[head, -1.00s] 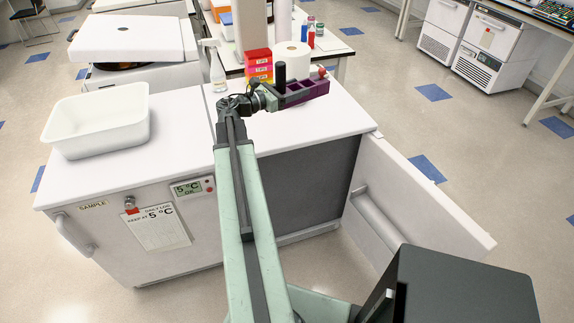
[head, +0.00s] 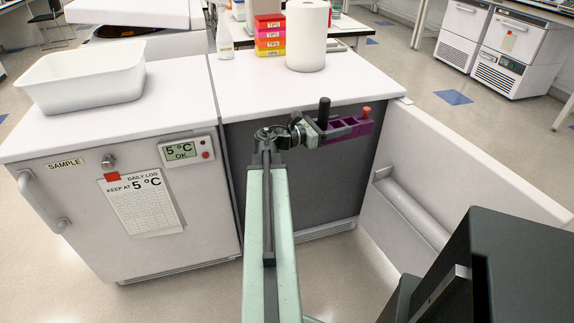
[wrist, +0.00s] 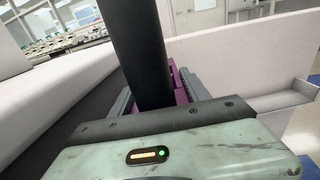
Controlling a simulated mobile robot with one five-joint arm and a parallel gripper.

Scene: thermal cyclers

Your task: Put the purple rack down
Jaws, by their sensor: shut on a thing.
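The purple rack (head: 345,131) is held out to the right by my gripper (head: 322,131), in front of the dark open front of the right-hand cabinet and below its worktop edge in the head view. It has square openings along its top and looks about level. A red-topped item (head: 367,112) stands at its far end. In the wrist view, part of the purple rack (wrist: 180,85) shows between the grey fingers of my gripper, which is shut on it. A black upright cylinder (wrist: 142,50) hides much of it there.
The white cabinet door (head: 465,175) stands open at right, with a shelf on its inner side. A white tub (head: 85,78) sits on the left cabinet (head: 70,215).

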